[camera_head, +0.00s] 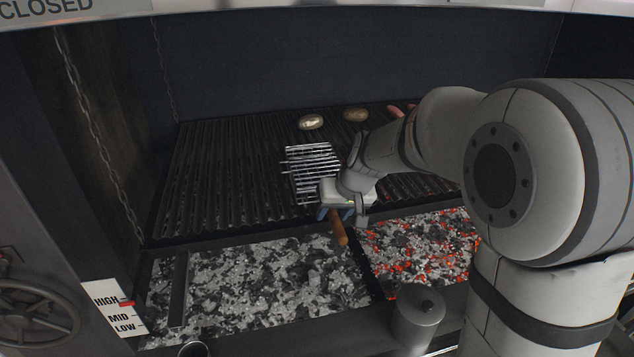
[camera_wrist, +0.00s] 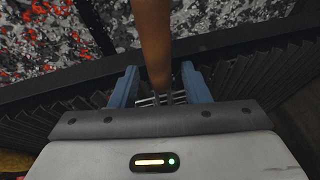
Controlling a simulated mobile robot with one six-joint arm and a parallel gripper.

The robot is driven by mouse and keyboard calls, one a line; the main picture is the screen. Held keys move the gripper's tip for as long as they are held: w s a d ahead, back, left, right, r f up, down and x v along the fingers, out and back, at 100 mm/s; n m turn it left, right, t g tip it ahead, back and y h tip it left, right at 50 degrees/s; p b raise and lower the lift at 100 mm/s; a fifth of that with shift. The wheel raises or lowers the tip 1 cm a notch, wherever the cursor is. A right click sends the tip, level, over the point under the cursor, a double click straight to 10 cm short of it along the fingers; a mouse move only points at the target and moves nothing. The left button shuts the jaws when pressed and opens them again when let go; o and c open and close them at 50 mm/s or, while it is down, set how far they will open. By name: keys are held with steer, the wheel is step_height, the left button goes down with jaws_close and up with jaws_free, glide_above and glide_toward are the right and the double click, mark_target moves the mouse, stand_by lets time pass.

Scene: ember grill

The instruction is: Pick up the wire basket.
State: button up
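The wire basket (camera_head: 308,163) lies on the dark grill grate, its silver wires partly hidden by my gripper. Its brown wooden handle (camera_head: 339,230) points toward the front, over the edge of the coal bed. My gripper (camera_head: 342,214) is over the handle end of the basket. In the wrist view, the blue fingers of my gripper (camera_wrist: 161,86) stand apart on either side of the handle (camera_wrist: 153,40), with a gap on each side. A few wires of the basket (camera_wrist: 160,99) show between the fingers. The fingers' contact with the basket cannot be seen.
Foil-wrapped or pale oval food (camera_head: 311,122) and a brown potato-like item (camera_head: 355,115) lie at the back of the grate (camera_head: 215,180). Grey ash (camera_head: 260,285) fills the left bed; glowing coals (camera_head: 425,245) fill the right. A metal canister (camera_head: 418,318) stands in front.

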jaws_close()
stand_by(1.2)
